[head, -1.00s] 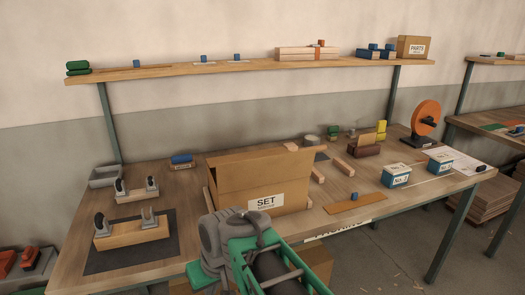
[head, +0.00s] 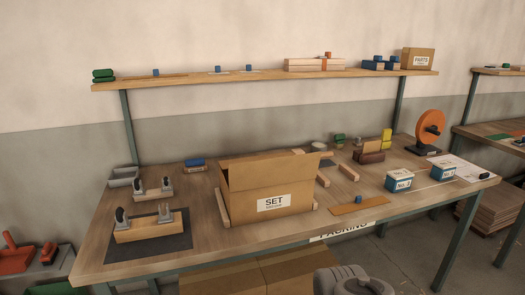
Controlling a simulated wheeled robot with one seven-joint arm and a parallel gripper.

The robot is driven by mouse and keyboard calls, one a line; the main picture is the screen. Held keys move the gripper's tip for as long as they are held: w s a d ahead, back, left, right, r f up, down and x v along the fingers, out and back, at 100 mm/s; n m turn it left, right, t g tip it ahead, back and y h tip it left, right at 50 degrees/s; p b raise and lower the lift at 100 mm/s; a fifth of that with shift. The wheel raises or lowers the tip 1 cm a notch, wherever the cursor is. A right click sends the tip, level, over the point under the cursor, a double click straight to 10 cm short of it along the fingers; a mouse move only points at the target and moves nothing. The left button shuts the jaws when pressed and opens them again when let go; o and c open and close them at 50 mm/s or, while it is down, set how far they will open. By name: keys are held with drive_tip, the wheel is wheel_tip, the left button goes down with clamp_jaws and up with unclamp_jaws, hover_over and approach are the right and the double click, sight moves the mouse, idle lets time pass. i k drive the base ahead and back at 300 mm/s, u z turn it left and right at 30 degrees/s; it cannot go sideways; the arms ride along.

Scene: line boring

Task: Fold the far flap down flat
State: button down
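An open brown cardboard box (head: 246,211) with a white "SET" label stands on the workbench, near its middle. Its far flap (head: 268,168) rises above the front wall along the back of the box, standing up rather than lying flat. A narrow strip of cardboard shows at the box's left end (head: 224,178). The inside of the box is hidden from this angle. A grey rounded part of my arm shows at the bottom edge, in front of the bench and apart from the box. My gripper itself is not in view.
Wooden strips lie beside the box on the workbench (head: 215,240). A dark mat (head: 175,246) with a wooden tool block is at left. Blue "No." boxes (head: 399,181) and an orange wheel (head: 430,127) are at right. A loaded shelf (head: 200,79) runs above the back.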

sight(224, 165)
drive_tip(key=u, duration=0.25)
drive_tip(key=i, duration=0.8)
drive_tip(key=u, duration=0.55)
